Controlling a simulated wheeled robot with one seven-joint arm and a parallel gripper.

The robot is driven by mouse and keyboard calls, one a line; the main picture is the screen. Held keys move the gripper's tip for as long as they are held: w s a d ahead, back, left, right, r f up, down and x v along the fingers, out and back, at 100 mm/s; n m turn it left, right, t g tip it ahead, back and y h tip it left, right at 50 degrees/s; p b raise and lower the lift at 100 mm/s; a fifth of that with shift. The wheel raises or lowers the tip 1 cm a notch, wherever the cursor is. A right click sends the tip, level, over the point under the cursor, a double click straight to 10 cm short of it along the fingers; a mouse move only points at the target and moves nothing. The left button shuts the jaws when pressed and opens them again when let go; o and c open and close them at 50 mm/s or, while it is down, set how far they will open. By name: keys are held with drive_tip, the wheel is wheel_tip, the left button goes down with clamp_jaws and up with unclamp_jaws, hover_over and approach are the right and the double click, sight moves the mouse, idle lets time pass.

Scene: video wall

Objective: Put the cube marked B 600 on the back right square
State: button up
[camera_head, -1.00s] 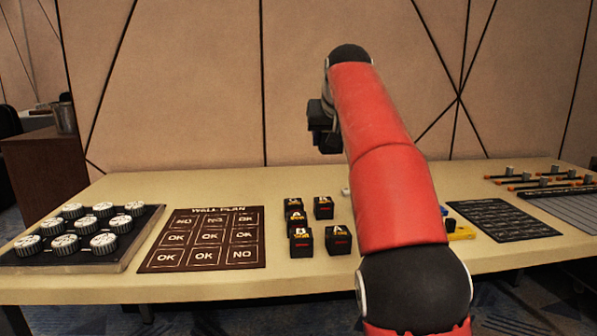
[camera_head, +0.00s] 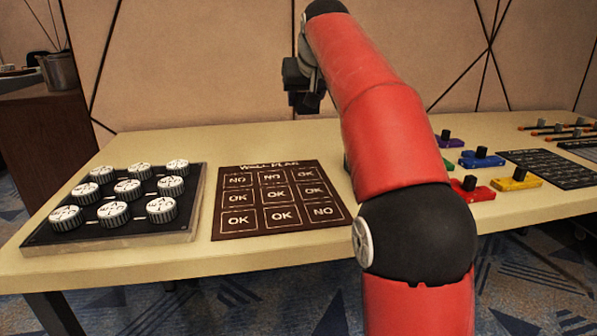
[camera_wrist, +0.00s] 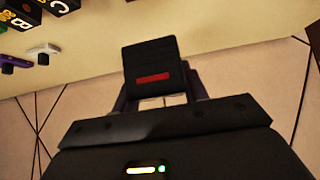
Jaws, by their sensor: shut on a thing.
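My gripper (camera_head: 302,88) is raised above the back of the table, seen against the wall. In the wrist view its fingers (camera_wrist: 158,92) are shut on a black cube (camera_wrist: 153,57) with a red mark; its lettering cannot be read from this side. The dark brown Wall Plan board (camera_head: 222,233) lies flat on the table, left of my arm. Its back right square (camera_head: 306,175) reads OK and is bare, as are its other squares. In the wrist view, cubes marked B (camera_wrist: 14,22) and C (camera_wrist: 62,5) show at the upper left.
A panel of white-topped knobs (camera_head: 190,232) stands left of the board. Right of my arm are coloured blocks with black knobs, including a yellow one (camera_head: 517,181), and a dark chart (camera_head: 566,172). My arm hides the table between.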

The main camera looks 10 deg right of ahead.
wheel_tip(320, 180, down, 15)
drive_tip(key=b, duration=0.5)
drive_tip(key=shift+r, duration=0.1)
drive_tip(key=o, duration=1)
drive_tip(key=shift+r, duration=0.15)
drive_tip(key=p+v, duration=0.1)
drive_tip(key=v, duration=1)
drive_tip(key=shift+s+r+p, duration=0.2)
drive_tip(key=shift+s+p, duration=0.15)
